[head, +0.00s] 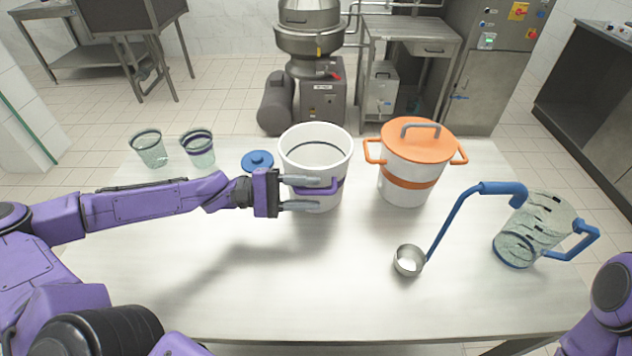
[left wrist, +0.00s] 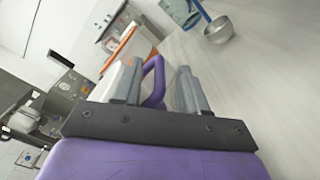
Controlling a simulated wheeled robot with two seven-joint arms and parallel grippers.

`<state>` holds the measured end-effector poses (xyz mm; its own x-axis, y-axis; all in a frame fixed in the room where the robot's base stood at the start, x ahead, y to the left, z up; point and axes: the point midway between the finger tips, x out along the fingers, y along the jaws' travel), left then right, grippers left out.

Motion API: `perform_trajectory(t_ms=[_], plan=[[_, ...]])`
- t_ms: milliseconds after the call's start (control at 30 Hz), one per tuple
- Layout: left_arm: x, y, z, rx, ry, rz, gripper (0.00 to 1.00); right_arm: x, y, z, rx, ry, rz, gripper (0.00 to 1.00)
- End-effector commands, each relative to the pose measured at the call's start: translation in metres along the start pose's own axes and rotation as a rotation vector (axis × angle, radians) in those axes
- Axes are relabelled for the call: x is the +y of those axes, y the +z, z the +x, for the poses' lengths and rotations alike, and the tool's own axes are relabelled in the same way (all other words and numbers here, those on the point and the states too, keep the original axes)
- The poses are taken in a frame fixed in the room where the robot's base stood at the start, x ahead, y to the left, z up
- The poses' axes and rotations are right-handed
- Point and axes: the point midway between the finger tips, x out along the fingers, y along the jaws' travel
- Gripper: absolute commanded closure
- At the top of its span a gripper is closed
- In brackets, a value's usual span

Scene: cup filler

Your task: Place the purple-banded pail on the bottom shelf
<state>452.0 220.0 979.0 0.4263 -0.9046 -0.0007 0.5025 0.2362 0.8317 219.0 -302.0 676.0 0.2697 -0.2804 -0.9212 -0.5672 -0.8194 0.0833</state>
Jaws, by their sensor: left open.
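The purple-banded pail (head: 316,150) is white, open at the top, and stands upright on the table. It has a purple side handle (head: 318,187) facing my left arm. My left gripper (head: 300,193) is at this handle with its fingers open, one on each side of it. In the left wrist view the purple handle (left wrist: 155,82) shows between the two grey fingertips, with a gap beside it. The pail is mostly hidden there. My right gripper is not in view; only part of my right arm shows.
An orange-lidded white pot (head: 408,188) stands just right of the pail. A blue-handled ladle (head: 410,261) and a glass jug (head: 535,230) are further right. Two glasses (head: 149,149) and a blue lid (head: 257,161) are at the back left. The table's front (head: 330,315) is clear.

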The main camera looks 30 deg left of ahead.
Motion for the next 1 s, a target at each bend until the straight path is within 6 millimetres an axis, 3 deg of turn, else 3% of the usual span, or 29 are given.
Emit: perform_trajectory(t_ms=[233,333,367,767,1000], plan=[[0.000,0.000,0.002,0.002,0.002,-0.001,0.61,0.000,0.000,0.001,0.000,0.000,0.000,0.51],[0.000,0.000,0.002,0.002,0.002,-0.001,0.94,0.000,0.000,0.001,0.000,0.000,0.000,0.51],[0.000,0.000,0.002,0.002,0.002,-0.001,1.00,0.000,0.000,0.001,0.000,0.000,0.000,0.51],[0.003,0.002,0.002,0.001,0.002,0.002,1.00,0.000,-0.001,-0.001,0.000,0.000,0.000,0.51],[0.037,0.024,0.002,0.000,0.005,0.005,1.00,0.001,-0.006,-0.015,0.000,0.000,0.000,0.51]])
